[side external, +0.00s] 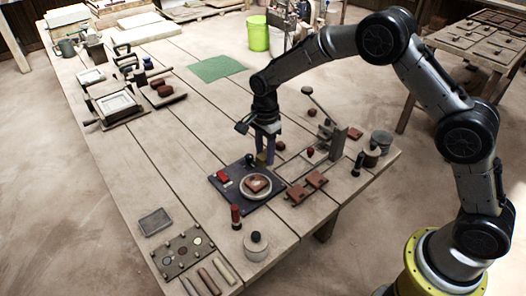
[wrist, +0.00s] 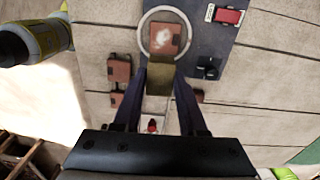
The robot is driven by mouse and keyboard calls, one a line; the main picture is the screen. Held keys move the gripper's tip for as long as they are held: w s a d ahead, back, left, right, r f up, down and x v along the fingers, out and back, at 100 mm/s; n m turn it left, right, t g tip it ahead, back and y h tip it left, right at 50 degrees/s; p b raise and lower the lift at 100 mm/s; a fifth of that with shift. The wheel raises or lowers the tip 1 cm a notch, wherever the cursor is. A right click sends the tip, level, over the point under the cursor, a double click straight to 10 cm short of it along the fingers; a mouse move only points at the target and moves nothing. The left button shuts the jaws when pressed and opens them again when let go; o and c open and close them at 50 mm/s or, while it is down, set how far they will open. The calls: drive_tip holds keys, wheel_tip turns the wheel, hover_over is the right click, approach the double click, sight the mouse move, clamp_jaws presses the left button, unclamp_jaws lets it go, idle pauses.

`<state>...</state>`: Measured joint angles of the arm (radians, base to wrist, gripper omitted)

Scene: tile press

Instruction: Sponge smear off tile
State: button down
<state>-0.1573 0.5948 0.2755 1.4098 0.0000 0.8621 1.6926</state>
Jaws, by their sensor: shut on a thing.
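My gripper (side external: 265,158) is shut on a small yellow-olive sponge (wrist: 160,78), held between its two dark fingers. The sponge's far side is hidden. A red-brown tile (side external: 257,184) lies on a round pale disc (side external: 246,194) on a dark board (side external: 228,199). In the wrist view, the tile (wrist: 164,37) carries a whitish smear (wrist: 164,38) near its middle. My gripper is just behind the tile in the side view, and the sponge appears apart from the smear. I cannot tell its exact height above the board.
A red block (side external: 222,176) and a black knob (side external: 249,160) are on the board beside the disc. Loose tiles (side external: 297,193) and a press with a lever (side external: 337,139) stand to the right. A red-and-black bottle (side external: 236,216) and lidded pot (side external: 255,246) are in front.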

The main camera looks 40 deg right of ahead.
sight(265, 167)
drive_tip(key=shift+f, duration=2.75)
drive_tip(key=shift+a+f, duration=0.45)
drive_tip(key=shift+a, duration=0.15)
drive_tip(key=shift+s+a, duration=0.15)
drive_tip(key=shift+a, duration=2.15)
drive_tip(key=shift+d, duration=2.85)
drive_tip(key=shift+r, duration=4)
drive_tip(key=shift+w, duration=0.2)
